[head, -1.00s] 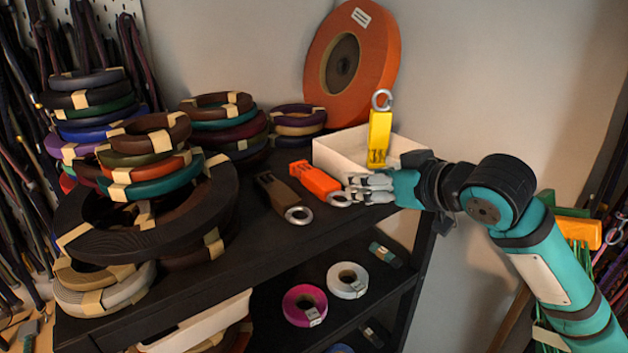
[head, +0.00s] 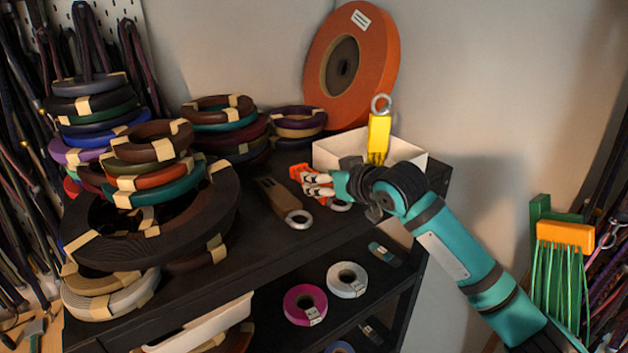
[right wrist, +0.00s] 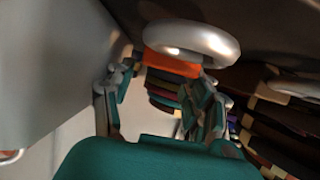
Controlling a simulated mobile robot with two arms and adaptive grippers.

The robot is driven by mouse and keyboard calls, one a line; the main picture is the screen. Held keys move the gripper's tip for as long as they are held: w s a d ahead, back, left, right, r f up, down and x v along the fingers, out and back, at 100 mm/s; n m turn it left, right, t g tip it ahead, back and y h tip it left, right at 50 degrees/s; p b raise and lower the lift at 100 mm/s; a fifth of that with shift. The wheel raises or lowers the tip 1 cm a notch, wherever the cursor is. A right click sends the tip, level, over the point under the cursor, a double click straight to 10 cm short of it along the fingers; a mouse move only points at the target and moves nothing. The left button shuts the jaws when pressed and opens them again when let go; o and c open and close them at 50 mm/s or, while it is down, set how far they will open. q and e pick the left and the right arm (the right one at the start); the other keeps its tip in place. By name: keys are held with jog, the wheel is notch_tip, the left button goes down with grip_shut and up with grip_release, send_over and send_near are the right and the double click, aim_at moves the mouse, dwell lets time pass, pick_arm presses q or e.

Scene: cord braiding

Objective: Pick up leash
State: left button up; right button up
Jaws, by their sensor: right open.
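Three strap-like pieces with metal rings, which could be leashes, are at the right end of the black shelf top. The orange one (head: 297,170) is largely hidden by my right gripper (head: 316,184); its ring (head: 341,206) shows just below the gripper. The brown one (head: 279,195) lies to its left. The yellow one (head: 378,138) stands up from the white box. In the right wrist view, my right gripper (right wrist: 165,76) is open, with the orange piece (right wrist: 170,65) and its big ring (right wrist: 190,40) ahead, between and beyond the fingertips. My left gripper is not in view.
Stacks of coiled cords (head: 150,145) fill the shelf's left part. The white open box (head: 335,150) and a big orange spool (head: 377,72) stand behind. Smaller rolls (head: 347,280) lie on the lower shelf. Green cords with an orange clamp (head: 566,236) hang at right.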

jog(key=shift+x, duration=1.55)
jog(key=shift+c, duration=0.4)
jog(key=c, duration=0.9)
jog(key=shift+c, duration=0.3)
jog(key=shift+r, duration=0.2)
